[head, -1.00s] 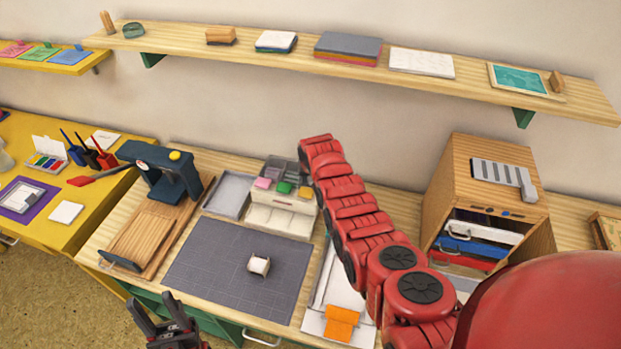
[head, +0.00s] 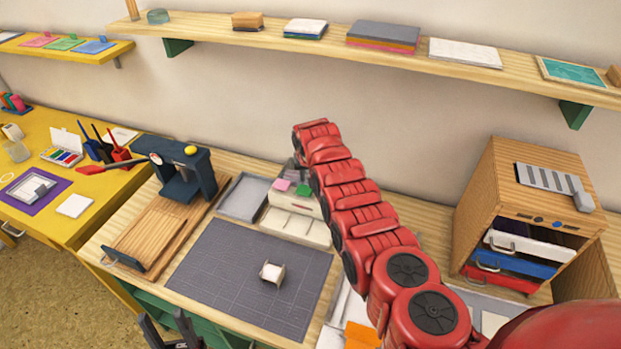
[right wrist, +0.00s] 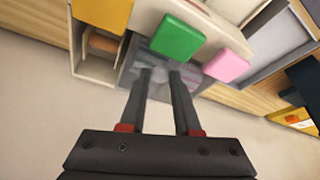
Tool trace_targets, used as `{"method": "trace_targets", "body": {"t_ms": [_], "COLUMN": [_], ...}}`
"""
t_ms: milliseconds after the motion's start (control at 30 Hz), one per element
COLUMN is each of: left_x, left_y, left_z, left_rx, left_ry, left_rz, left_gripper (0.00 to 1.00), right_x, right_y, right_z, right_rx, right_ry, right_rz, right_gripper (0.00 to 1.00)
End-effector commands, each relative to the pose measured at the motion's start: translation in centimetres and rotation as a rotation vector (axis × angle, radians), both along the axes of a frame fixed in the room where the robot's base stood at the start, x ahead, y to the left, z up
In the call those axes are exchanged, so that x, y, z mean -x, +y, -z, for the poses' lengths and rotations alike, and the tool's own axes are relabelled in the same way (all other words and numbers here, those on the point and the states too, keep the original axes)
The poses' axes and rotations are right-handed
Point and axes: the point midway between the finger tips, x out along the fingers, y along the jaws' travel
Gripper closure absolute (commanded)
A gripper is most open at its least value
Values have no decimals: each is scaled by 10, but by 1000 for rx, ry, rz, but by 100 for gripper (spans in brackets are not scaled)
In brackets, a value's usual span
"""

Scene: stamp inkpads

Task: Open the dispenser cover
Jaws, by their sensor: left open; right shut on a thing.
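The white dispenser (head: 294,202) stands at the back of the workbench, with pink and green blocks on top. In the right wrist view the dispenser (right wrist: 215,22) shows close up with its green (right wrist: 178,38), pink and yellow blocks. A translucent grey cover (right wrist: 142,56) lies beside the green block. My right gripper (right wrist: 162,72) has its fingers on the cover and is shut on it. In the head view my right arm hides this gripper and part of the dispenser. My left gripper (head: 163,320) is open and empty at the bottom edge, in front of the bench.
A dark grey mat (head: 225,275) bears a small white-topped block (head: 271,272). A grey tray (head: 244,197) and a blue press (head: 180,172) stand left of the dispenser. A wooden drawer cabinet (head: 545,170) stands at the right. A shelf (head: 350,51) runs above.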

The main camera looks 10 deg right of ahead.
Motion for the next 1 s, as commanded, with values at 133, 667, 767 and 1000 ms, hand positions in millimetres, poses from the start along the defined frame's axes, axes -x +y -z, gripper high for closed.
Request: {"method": "trace_targets", "body": {"t_ms": [133, 667, 767, 1000], "left_x": [0, 0, 0, 0], "left_y": [0, 0, 0, 0], "left_z": [0, 0, -1, -2], "left_rx": [0, 0, 0, 0], "left_ry": [0, 0, 0, 0], "left_rz": [0, 0, 0, 0], "left_gripper": [50, 50, 50, 50], "right_x": [0, 0, 1, 11], "right_y": [-1, -1, 0, 0], "right_z": [-1, -6, -11, -29], "right_rx": [1, 3, 4, 0], "right_ry": [-2, -4, -4, -6], "right_rz": [1, 0, -2, 2], "right_gripper": [48, 38, 38, 38]}}
